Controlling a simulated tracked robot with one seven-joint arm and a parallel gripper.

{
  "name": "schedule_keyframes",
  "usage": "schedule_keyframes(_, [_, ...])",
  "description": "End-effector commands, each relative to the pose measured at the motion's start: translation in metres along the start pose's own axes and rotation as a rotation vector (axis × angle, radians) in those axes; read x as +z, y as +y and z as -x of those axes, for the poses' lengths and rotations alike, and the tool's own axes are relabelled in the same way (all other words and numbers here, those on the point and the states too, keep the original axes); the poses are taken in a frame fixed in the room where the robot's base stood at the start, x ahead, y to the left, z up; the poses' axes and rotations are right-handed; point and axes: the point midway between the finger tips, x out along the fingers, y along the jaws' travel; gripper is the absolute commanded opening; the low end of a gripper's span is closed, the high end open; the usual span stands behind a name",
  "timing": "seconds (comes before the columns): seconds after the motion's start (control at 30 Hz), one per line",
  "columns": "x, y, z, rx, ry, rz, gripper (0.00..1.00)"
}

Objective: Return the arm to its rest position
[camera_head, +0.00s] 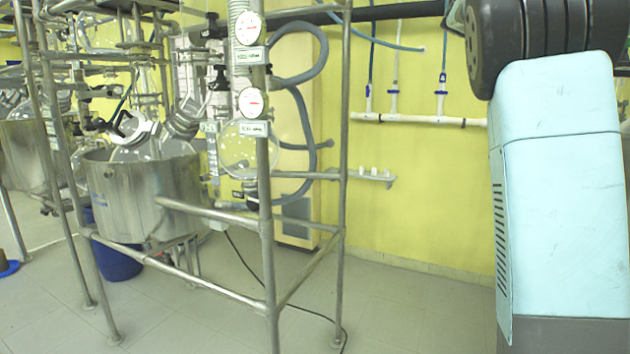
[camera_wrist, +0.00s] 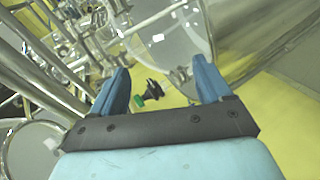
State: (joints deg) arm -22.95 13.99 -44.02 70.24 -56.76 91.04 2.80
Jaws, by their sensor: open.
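My gripper (camera_wrist: 160,90) shows in the wrist view with its two blue fingers spread apart and nothing between them. Beyond the fingers is a small black valve knob with a green part (camera_wrist: 150,93), apart from the fingers as far as I can tell. In the head view my arm (camera_head: 560,190) fills the right side, with a light blue link and a dark joint at the top. The gripper itself is not visible in the head view.
A steel-pipe frame (camera_head: 267,200) holds glass reactors, hoses and dial gauges (camera_head: 248,28) at the left. A metal vessel (camera_head: 140,195) sits inside it, with a blue bucket (camera_head: 115,258) below. White wall pipes (camera_head: 415,119) run behind. The floor (camera_head: 400,310) right of the frame is clear.

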Motion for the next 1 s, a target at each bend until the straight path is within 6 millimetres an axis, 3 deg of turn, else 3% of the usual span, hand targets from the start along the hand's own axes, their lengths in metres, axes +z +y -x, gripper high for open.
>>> schedule_keyframes(0.1, [0.022,-0.024,-0.030,-0.159,0.029,0.049,0.78])
schedule_keyframes(0.2, [0.041,-0.048,-0.043,-0.288,0.062,0.086,0.78])
schedule_keyframes(0.4, [0.090,-0.095,-0.049,-0.532,0.139,0.138,0.78])
schedule_keyframes(0.67, [0.169,-0.152,-0.027,-0.807,0.245,0.176,0.78])
schedule_keyframes(1.0, [0.292,-0.220,0.019,-1.083,0.370,0.182,0.78])
